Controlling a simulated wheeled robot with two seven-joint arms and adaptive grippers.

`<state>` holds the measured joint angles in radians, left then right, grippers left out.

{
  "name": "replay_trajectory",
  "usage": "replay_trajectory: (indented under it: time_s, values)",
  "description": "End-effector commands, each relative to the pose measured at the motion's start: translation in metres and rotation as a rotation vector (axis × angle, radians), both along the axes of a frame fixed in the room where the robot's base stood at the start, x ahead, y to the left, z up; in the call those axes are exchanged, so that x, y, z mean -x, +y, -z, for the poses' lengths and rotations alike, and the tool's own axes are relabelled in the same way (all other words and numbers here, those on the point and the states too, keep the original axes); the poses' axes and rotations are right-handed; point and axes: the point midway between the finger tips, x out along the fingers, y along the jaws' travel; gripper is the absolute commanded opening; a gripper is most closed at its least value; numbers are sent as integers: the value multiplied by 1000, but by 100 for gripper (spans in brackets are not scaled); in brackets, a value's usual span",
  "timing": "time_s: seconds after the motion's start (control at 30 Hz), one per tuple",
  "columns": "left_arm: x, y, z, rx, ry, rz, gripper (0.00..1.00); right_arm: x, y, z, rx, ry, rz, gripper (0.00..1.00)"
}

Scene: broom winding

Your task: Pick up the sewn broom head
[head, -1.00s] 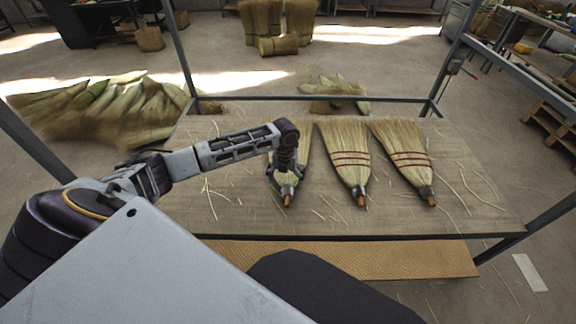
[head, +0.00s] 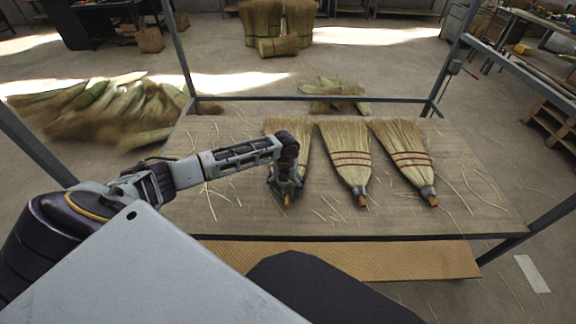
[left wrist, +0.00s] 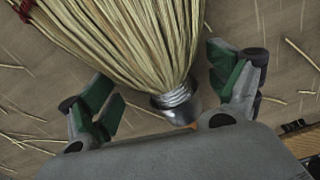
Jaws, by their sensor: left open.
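Three straw broom heads lie in a row on the table, bristles away from me and metal-capped necks toward me. The left broom head (head: 296,127) is partly hidden by my left arm; a bit of red stitching shows on it in the wrist view. The middle broom head (head: 347,155) and the right broom head (head: 405,150) have red stitched bands. My left gripper (head: 286,187) is over the neck of the left one. In the left wrist view its open green-padded fingers (left wrist: 170,92) stand either side of the straw and metal collar (left wrist: 175,97), with gaps. My right gripper is out of view.
The table (head: 235,215) has loose straws scattered on it and a metal frame with upright posts around it. Straw bundles (head: 95,110) lie on the floor at left. A shelf rack (head: 540,60) stands at right.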

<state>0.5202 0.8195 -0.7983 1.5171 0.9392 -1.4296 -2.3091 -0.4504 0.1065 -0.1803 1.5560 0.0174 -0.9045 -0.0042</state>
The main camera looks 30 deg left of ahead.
Motion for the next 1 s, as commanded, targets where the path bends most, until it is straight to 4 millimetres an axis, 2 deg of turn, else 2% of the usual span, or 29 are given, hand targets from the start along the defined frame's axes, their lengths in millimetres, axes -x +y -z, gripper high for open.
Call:
replay_trajectory:
  time_s: [0.17, 0.63, 0.73, 0.8, 0.83, 0.9, 1.0]
  values:
    - [0, 0, 0, 0, 0, 0, 90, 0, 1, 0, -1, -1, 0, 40]
    - [0, 0, 0, 0, 0, 0, 31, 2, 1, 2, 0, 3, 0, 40]
    - [-1, 0, -1, 0, -2, 0, 28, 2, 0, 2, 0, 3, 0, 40]
    - [-1, 0, -1, -1, -2, 0, 16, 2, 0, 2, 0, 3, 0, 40]
    - [-1, 0, -1, 0, -1, 0, 15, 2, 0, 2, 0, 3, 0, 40]
    - [-1, 0, -1, 0, -1, 0, 1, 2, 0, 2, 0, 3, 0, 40]
    - [0, 0, -3, 0, -1, 1, 1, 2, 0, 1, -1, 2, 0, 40]
